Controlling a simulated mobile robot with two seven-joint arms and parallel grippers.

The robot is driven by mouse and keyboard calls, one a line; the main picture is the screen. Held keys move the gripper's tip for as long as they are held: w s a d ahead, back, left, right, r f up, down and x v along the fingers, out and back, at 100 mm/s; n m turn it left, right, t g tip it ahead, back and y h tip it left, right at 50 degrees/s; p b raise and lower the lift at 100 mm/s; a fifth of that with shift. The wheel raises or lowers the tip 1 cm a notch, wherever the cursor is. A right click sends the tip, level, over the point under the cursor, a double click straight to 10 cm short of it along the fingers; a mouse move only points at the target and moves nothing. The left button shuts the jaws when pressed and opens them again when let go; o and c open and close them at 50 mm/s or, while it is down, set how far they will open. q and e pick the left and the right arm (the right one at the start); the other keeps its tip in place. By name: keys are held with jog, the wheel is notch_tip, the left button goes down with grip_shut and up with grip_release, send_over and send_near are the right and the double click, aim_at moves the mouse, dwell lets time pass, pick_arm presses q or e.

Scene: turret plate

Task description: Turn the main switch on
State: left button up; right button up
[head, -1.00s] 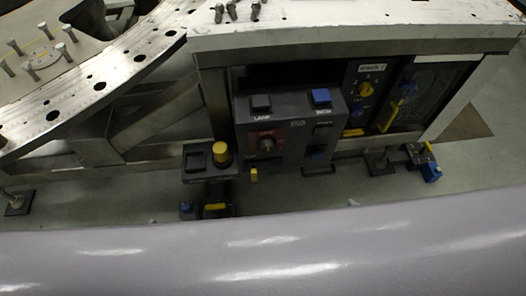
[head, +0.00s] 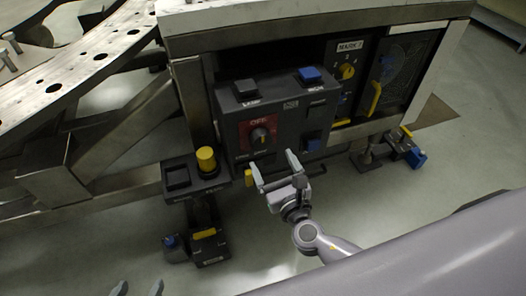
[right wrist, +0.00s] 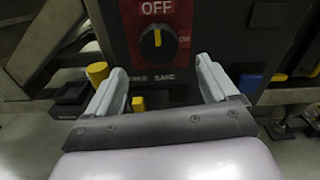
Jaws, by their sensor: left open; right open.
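The main switch (head: 260,136) is a black rotary knob on a red plate marked OFF, on the front of a dark control box (head: 297,124). In the right wrist view the knob (right wrist: 158,44) shows close, its yellow mark near upright under the word OFF. My right gripper (head: 271,162) is open and empty, just in front of and below the knob. In the right wrist view its fingers (right wrist: 160,76) are spread either side below the knob, apart from it. My left gripper (head: 137,288) shows only its fingertips at the bottom left edge, open and apart from everything.
The box top carries a black button (head: 245,87) and a blue button (head: 310,75). A yellow button (head: 206,159) stands on a small box at left. A yellow-knobbed panel (head: 346,72) is at right. A thick table top (head: 300,26) overhangs above.

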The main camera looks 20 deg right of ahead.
aim_at(263, 144)
jog(key=shift+w+a+b, duration=0.15)
jog(key=shift+w+b, duration=0.25)
jog(key=shift+w, duration=3.25)
jog(key=c, duration=1)
